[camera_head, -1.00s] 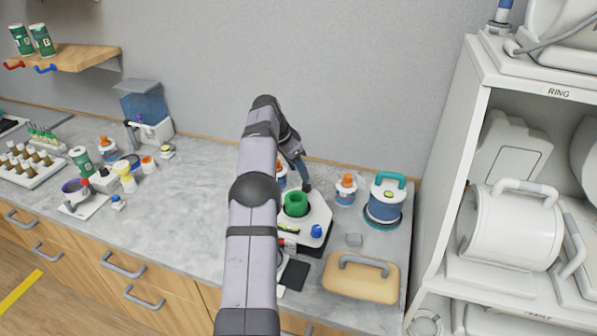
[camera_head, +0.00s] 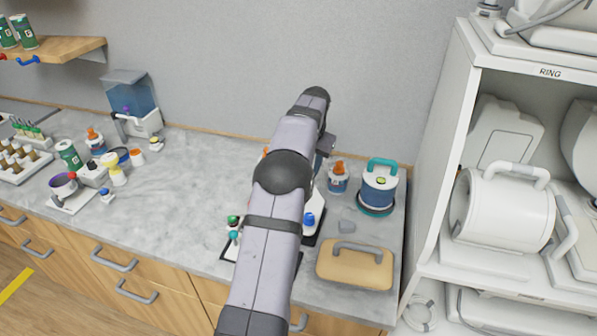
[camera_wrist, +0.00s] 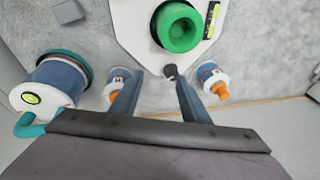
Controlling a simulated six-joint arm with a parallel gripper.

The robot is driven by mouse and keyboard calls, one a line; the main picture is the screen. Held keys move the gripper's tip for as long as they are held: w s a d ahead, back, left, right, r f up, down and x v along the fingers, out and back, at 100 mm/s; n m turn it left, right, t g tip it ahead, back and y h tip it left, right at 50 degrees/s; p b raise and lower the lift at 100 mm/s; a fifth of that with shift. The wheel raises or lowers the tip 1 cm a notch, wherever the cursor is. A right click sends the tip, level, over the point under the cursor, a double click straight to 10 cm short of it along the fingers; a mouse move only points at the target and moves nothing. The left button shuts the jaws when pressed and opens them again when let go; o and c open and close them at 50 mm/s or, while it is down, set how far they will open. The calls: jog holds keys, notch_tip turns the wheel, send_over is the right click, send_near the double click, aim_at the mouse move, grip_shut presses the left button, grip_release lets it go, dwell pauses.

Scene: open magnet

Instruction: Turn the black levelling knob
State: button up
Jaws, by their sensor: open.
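The black levelling knob (camera_wrist: 170,71) shows in the wrist view as a small dark knob at the narrow end of a white device (camera_wrist: 137,22). A green ring-shaped part (camera_wrist: 180,27) sits on top of that device. My gripper (camera_wrist: 158,80) is open, with its two blue-grey fingers pointing at the device. The knob lies between the fingertips in the picture, nearer the right finger; I cannot tell whether they touch or how far apart in depth they are. In the head view my arm hides the knob, the green part and most of the device.
Orange-capped bottles (camera_wrist: 214,80) stand on both sides of the fingers. A blue canister with a teal handle (camera_head: 379,188) stands right of the device. A tan case (camera_head: 354,267) and a small grey block (camera_head: 346,227) lie nearby.

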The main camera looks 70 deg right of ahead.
jog(key=shift+w+d+r+n+t+h, duration=0.1)
jog(key=shift+w+d+n+t+h, duration=0.15)
jog(key=shift+n, duration=1.25)
jog(key=shift+w+d+f+n+t, duration=0.15)
jog(key=shift+w+n, duration=0.25)
jog(key=shift+n, duration=1.1)
jog(key=shift+w+d+r+n+t+h, duration=0.1)
jog(key=shift+w+d+r+n+h, duration=0.15)
jog(key=shift+n, duration=1.25)
jog(key=shift+f, duration=0.15)
jog(key=shift+p+x, duration=1.65)
jog(key=shift+x, duration=1.95)
jog(key=shift+a, duration=0.1)
grip_shut()
